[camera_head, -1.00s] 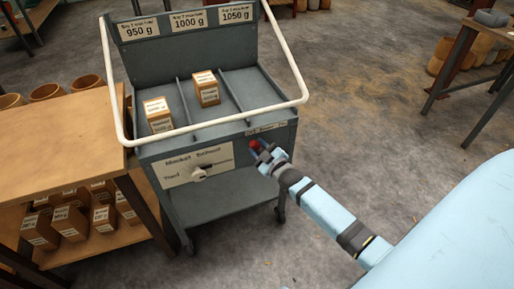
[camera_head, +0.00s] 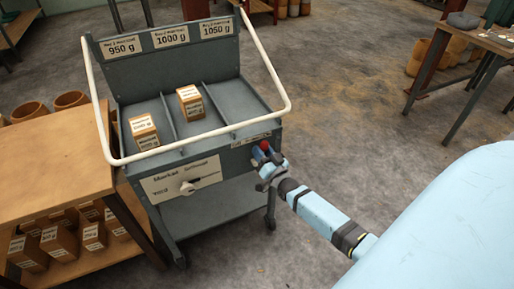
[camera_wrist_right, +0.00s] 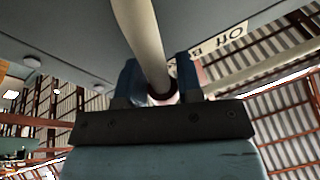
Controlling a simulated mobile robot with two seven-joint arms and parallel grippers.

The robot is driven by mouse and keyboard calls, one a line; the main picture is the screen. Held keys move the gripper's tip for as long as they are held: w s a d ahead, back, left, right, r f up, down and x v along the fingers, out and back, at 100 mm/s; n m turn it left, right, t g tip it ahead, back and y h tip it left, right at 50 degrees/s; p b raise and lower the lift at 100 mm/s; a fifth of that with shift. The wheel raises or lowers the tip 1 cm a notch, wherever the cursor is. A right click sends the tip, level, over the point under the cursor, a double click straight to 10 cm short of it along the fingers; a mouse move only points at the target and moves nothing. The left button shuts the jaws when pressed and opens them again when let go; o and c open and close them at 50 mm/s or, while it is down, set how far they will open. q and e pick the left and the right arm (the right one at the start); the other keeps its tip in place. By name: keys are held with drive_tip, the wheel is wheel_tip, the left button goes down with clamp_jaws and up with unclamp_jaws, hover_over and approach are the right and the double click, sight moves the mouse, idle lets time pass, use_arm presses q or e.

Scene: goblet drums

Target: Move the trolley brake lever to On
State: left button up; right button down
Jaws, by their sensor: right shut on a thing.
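The grey trolley (camera_head: 214,148) stands left of centre in the head view. Its brake lever, with a red knob (camera_head: 264,145), is at the front panel's right end, by the right end of the small brake label (camera_head: 250,139). My right gripper (camera_head: 266,168) is shut on the lever just below the knob. In the right wrist view, the pale lever rod (camera_wrist_right: 142,40) runs between the two fingers of the right gripper (camera_wrist_right: 160,80). The label's "On" end is not readable. My left gripper is not in view.
Two weight boxes (camera_head: 144,132) sit in the trolley tray. A white rail (camera_head: 270,65) surrounds it. A wooden table (camera_head: 50,150) stands close on the left. Floor right of the trolley is clear.

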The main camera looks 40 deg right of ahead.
use_arm(q)
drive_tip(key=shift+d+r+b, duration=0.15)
drive_tip(key=shift+b, duration=0.25)
use_arm(e)
drive_tip(key=d+m+h, duration=0.1)
drive_tip(key=m, duration=0.1)
drive_tip(key=f+m, duration=0.1)
drive_tip(key=m, duration=0.1)
drive_tip(key=d+m+h, duration=0.1)
drive_tip(key=m, duration=0.2)
drive_tip(key=shift+s+d+f+h, duration=0.3)
drive_tip(key=shift+s+d+f, duration=0.05)
drive_tip(key=shift+f, duration=0.05)
drive_tip(key=c, duration=0.8)
unclamp_jaws()
drive_tip(key=shift+d, duration=0.1)
